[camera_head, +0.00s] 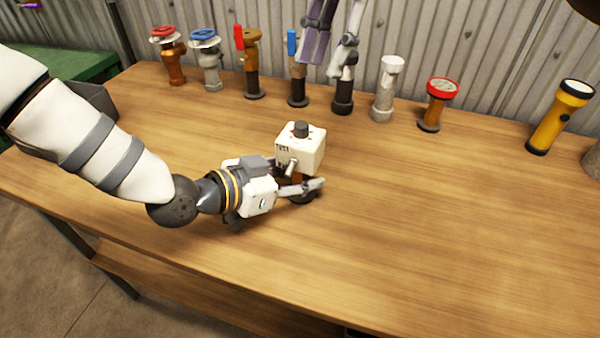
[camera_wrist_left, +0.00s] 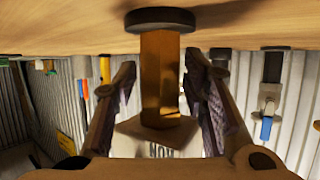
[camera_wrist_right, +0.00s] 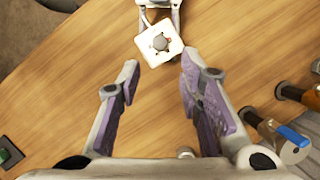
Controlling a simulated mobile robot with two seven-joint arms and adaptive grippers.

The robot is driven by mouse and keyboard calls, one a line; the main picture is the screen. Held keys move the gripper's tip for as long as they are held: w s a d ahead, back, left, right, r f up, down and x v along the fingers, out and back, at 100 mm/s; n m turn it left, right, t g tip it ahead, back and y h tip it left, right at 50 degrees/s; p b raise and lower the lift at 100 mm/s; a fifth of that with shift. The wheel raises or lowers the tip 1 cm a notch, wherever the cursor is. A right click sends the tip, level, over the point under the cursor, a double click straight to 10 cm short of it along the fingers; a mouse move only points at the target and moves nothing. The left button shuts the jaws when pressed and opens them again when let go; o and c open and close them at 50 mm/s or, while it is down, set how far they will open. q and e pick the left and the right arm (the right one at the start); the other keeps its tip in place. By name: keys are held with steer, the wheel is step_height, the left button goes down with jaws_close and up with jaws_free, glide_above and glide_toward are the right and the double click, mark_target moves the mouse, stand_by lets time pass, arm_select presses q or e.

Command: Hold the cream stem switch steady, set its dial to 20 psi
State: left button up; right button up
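The cream stem switch (camera_head: 300,150) stands upright on the wooden table. It has a cream box body with a dark round dial (camera_head: 301,129) on top, an orange-brown stem and a dark round base. My left gripper (camera_head: 305,187) is low at the stem. In the left wrist view, which is upside down, the stem (camera_wrist_left: 160,75) stands between its fingers with gaps showing on both sides. My right gripper (camera_head: 323,68) is open and empty, pointing down behind the switch. In the right wrist view the switch (camera_wrist_right: 150,53) and dial (camera_wrist_right: 160,43) lie beyond its fingers. The dial's setting is unreadable.
Behind stand a red-wheel valve (camera_head: 170,65), blue-wheel valve (camera_head: 208,68), red-lever valve (camera_head: 250,65), blue-lever valve (camera_head: 298,85), whitish fitting (camera_head: 386,90), red-topped gauge (camera_head: 438,103) and yellow flashlight (camera_head: 560,117). A grey bin (camera_head: 92,103) stands left. The front and right table are clear.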

mark_target(302, 124)
arm_select(q)
jaws_close()
arm_select(e)
steer(key=shift+o, duration=0.8)
steer(key=s+a+r+n+t+h, duration=0.1)
steer(key=a+n+h, duration=0.1)
steer(key=n, duration=1.1)
steer(key=s+a+r+n+t+h, duration=0.1)
steer(key=r+n, duration=0.1)
steer(key=n, duration=1)
steer(key=f, duration=1.2)
steer(key=shift+s+f, duration=0.1)
steer(key=shift+s, duration=0.1)
jaws_close()
